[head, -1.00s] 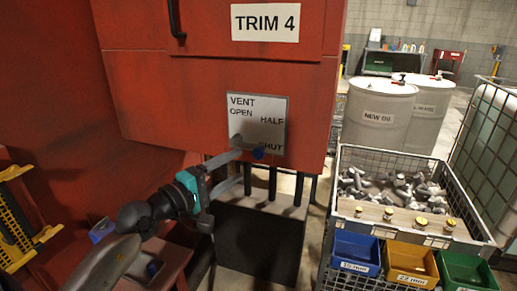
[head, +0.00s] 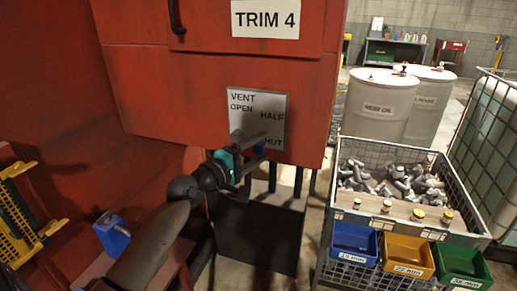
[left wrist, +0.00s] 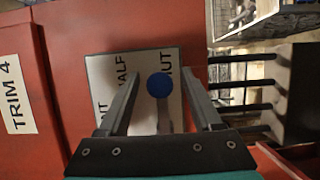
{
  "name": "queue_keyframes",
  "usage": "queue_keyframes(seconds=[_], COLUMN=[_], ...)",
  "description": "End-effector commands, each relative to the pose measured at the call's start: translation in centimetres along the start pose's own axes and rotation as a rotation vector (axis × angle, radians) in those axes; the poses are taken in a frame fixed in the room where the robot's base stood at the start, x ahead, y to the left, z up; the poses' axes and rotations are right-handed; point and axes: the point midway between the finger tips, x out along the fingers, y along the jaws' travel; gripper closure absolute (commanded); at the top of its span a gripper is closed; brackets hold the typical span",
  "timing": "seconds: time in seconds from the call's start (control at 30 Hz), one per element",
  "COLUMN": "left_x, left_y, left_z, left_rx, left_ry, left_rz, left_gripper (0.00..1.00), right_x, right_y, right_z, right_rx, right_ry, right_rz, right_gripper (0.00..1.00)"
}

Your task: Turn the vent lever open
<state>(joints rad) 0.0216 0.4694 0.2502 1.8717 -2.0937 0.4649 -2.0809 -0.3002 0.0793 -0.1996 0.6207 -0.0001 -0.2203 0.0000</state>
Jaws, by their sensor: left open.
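The vent plate (head: 262,106) is a pale panel on the red cabinet, marked VENT, OPEN, HALF and SHUT. The lever's blue knob (head: 259,149) is at the SHUT word, at the lower right of the plate. My left gripper (head: 264,146) is open in front of the plate, a finger on each side of the knob. In the left wrist view the knob (left wrist: 160,85) lies between the two spread fingers (left wrist: 160,65), with a gap on both sides. The rest of the lever is mostly hidden by the gripper. My right gripper is out of view.
The red cabinet (head: 215,85) bears a TRIM 4 sign (head: 266,18). Right of it stand a wire crate (head: 345,165) of metal parts, blue, yellow and green bins (head: 407,258) and white drums (head: 380,105). A dark box (head: 258,235) is below the plate.

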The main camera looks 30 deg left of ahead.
Motion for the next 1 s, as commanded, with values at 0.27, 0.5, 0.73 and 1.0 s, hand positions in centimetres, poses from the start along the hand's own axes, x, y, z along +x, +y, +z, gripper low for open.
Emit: queue_keyframes(seconds=[0.27,0.5,0.73,1.0], left_x=[-0.02,-0.03,-0.03,-0.03], left_y=[0.01,0.01,0.01,0.01], left_z=[0.01,0.01,0.01,0.00], left_rx=[-0.001,-0.001,-0.001,-0.001], left_ry=[0.000,0.000,0.000,0.000], left_rz=[0.000,0.000,0.000,0.000], left_gripper=[0.54,0.81,1.00,1.00], right_x=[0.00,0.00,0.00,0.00], right_y=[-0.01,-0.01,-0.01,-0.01], right_z=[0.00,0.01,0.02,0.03], right_rx=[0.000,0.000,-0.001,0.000], right_ry=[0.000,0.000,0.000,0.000], right_rz=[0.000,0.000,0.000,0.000], right_gripper=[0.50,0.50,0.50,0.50])
